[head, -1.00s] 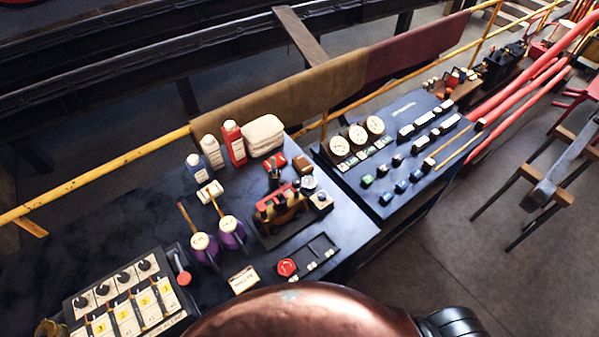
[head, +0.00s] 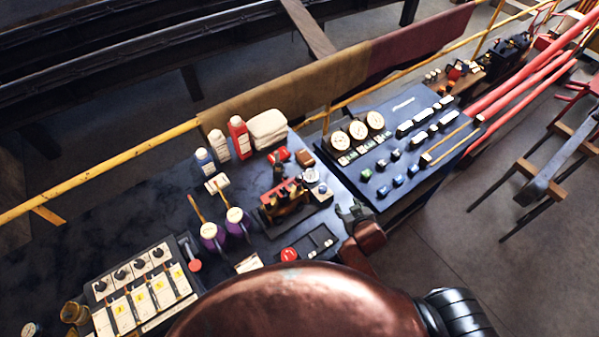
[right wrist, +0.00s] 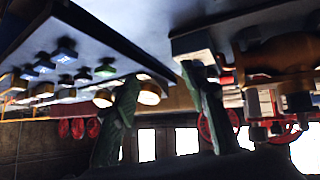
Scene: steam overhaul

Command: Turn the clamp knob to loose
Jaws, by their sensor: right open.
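A small dark block with a pale round dial-like top (head: 321,191) stands at the right end of the red and brown model engine (head: 285,203) on the bench. A pale disc (head: 311,176) sits just behind it. I cannot tell for certain which is the clamp knob, or its setting. My right gripper (head: 352,211) is just right of and nearer than the block, by the bench's right edge, apart from it. In the right wrist view its two greenish fingers (right wrist: 162,105) are spread with nothing between them. My left gripper is not in view.
A console (head: 400,145) with gauges and knobs stands to the right, close to my right gripper. Two purple oil cans (head: 213,236), several bottles (head: 239,138), a folded towel (head: 267,129) and a switch panel (head: 140,290) occupy the bench. The bench's back left is clear.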

